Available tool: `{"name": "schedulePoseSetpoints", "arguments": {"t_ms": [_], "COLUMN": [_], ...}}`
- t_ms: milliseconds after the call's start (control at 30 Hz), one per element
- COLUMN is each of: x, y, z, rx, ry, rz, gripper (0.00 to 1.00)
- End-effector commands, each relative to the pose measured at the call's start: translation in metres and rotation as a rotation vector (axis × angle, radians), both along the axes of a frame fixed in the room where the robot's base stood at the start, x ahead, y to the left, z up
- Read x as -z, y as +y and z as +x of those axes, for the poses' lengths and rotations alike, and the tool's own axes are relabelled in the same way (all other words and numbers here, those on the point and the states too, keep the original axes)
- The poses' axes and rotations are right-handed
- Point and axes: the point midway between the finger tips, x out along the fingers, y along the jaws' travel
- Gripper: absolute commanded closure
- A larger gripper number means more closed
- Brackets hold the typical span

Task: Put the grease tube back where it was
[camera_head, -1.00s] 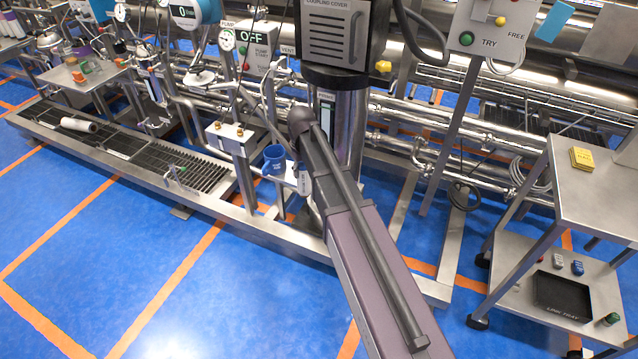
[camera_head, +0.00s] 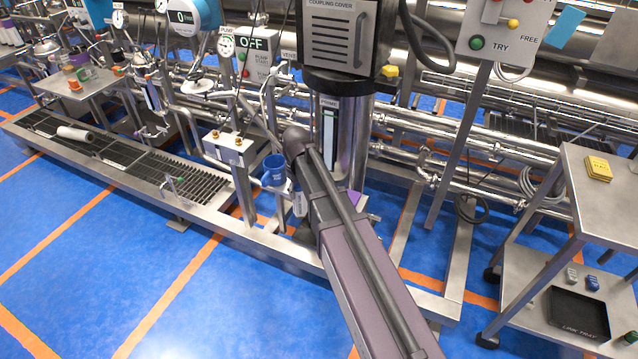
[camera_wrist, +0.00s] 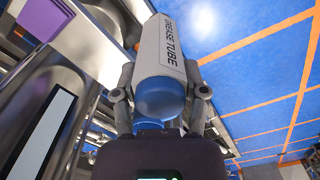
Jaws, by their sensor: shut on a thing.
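The grease tube (camera_wrist: 167,50) is white with dark lettering and a blue end, and it fills the middle of the wrist view. My gripper (camera_wrist: 160,92) is shut on it, one finger on each side near the blue end. The white body points away from the gripper, over the blue floor. In the head view my arm covers most of the gripper, and I cannot tell the tube there for sure. The place where the tube was kept cannot be told from these frames.
A blue mug (camera_head: 274,170) is just left of my wrist. The steel column (camera_head: 343,145) stands behind it. A grated trough (camera_head: 130,155) runs left with a white roll (camera_head: 75,133) on it. A steel cart (camera_head: 600,190) with a black tray (camera_head: 578,315) stands right.

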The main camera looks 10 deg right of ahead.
Motion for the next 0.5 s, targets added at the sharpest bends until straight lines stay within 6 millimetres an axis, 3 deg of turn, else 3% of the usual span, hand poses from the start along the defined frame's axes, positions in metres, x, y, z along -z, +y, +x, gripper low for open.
{"name": "schedulePoseSetpoints", "arguments": {"t_ms": [500], "x": [0.009], "y": [-0.048], "z": [0.078], "rx": [0.005], "ry": [0.0], "rz": [0.0], "gripper": [0.91]}}
